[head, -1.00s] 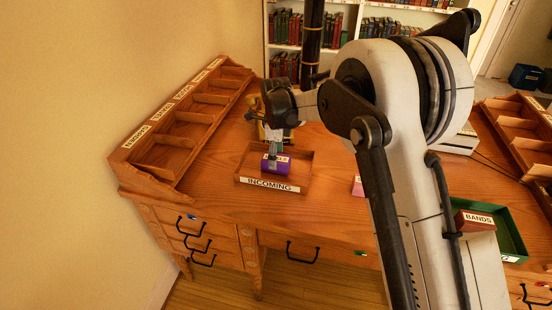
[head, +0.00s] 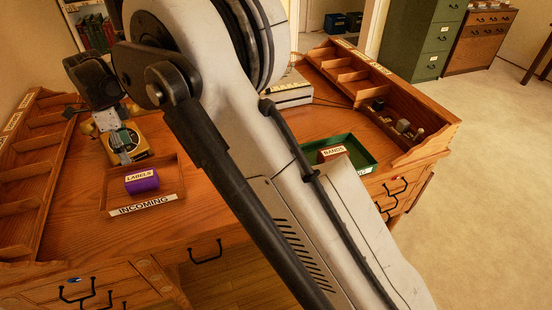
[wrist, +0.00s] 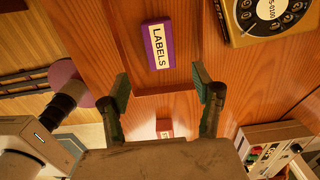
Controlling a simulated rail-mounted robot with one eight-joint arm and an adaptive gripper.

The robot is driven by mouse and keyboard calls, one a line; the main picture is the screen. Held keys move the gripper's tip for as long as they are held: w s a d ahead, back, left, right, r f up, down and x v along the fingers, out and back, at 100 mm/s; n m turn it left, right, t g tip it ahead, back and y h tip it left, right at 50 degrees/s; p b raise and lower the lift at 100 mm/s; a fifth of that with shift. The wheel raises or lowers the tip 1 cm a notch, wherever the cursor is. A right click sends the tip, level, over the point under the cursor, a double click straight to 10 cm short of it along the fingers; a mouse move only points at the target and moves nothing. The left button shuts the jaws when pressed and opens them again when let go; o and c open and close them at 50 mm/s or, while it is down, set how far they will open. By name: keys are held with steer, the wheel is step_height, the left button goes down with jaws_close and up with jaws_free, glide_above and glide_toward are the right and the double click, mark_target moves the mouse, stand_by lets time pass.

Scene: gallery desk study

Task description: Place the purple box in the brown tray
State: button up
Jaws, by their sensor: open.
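The purple box (head: 142,182), labelled LABELS, sits inside the brown tray (head: 172,166) marked INCOMING on the desk. In the wrist view the purple box (wrist: 158,44) lies flat beyond my fingertips, with a gap between. My gripper (head: 122,150) is open and empty, raised above the desk by the tray's back side. In the wrist view its two fingers (wrist: 162,88) are spread apart with nothing between them.
A yellow rotary telephone (head: 146,146) stands just behind the tray. A green tray (head: 358,150) holds a reddish-brown BANDS box (head: 332,153) at right. Wooden pigeonhole units (head: 30,185) line the desk's left side and the right side (head: 375,90). My arm hides the desk's middle.

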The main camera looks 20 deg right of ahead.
steer(key=s+d+r+n+t, duration=0.1)
steer(key=s+d+r+n, duration=0.3)
steer(key=d, duration=0.5)
steer(key=s+d+r+n+t+y, duration=0.1)
steer(key=s+d+r, duration=0.2)
steer(key=d+r, duration=0.45)
steer(key=s+d+r+n+t, duration=0.1)
steer(key=s+d+r+n, duration=0.25)
steer(key=d, duration=0.65)
steer(key=s+d+f+n+t, duration=0.2)
steer(key=s+d+n, duration=0.2)
steer(key=s+d, duration=0.4)
steer(key=s+d+f+n+t+h, duration=0.1)
steer(key=s+d+f+n+t, duration=0.1)
steer(key=s+d, duration=0.7)
steer(key=s+f+n, duration=0.1)
steer(key=s+n, duration=0.1)
steer(key=s, duration=0.2)
steer(key=shift+s+d, duration=0.15)
steer(key=shift+s, duration=0.1)
